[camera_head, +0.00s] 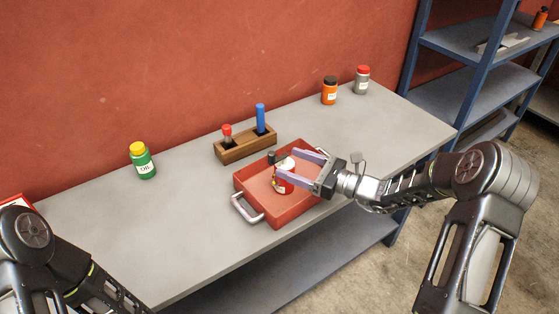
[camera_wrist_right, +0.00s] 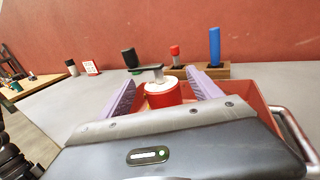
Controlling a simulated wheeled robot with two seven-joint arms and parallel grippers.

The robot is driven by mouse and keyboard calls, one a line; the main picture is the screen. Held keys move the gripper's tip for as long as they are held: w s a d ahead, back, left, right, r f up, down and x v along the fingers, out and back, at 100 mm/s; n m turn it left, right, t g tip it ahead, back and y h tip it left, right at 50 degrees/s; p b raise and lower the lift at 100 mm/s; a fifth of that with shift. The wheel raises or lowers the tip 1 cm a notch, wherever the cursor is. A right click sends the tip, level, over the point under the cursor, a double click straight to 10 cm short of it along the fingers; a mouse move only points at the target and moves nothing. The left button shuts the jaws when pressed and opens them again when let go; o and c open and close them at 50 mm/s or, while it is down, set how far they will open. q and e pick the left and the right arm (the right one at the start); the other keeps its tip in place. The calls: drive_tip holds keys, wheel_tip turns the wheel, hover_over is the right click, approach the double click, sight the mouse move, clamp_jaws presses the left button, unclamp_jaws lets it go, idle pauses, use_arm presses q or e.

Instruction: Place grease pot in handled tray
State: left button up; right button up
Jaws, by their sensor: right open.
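The grease pot (camera_head: 283,181) is a red and white pot with a pale lid and a dark pump-like top. It stands upright inside the red handled tray (camera_head: 257,205), which has a metal handle at its left end. My right gripper (camera_head: 297,165) is open, its two purple fingers on either side of the pot. In the right wrist view the pot (camera_wrist_right: 164,93) shows between the spread fingers, and the tray wall (camera_wrist_right: 252,97) shows to the right. I cannot tell whether the fingers touch the pot. My left arm is at the lower left; its gripper is out of frame.
A wooden holder (camera_head: 246,147) with a red-topped item and a blue item stands behind the tray. A green oil bottle (camera_head: 143,162) is to the left. Orange (camera_head: 329,92) and grey (camera_head: 362,81) bottles stand at the back right. The table's left part is mostly clear.

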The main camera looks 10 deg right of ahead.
drive_tip(key=v, duration=0.6)
drive_tip(key=shift+b, duration=0.35)
drive_tip(key=shift+s+d, duration=0.1)
drive_tip(key=shift+s, duration=0.05)
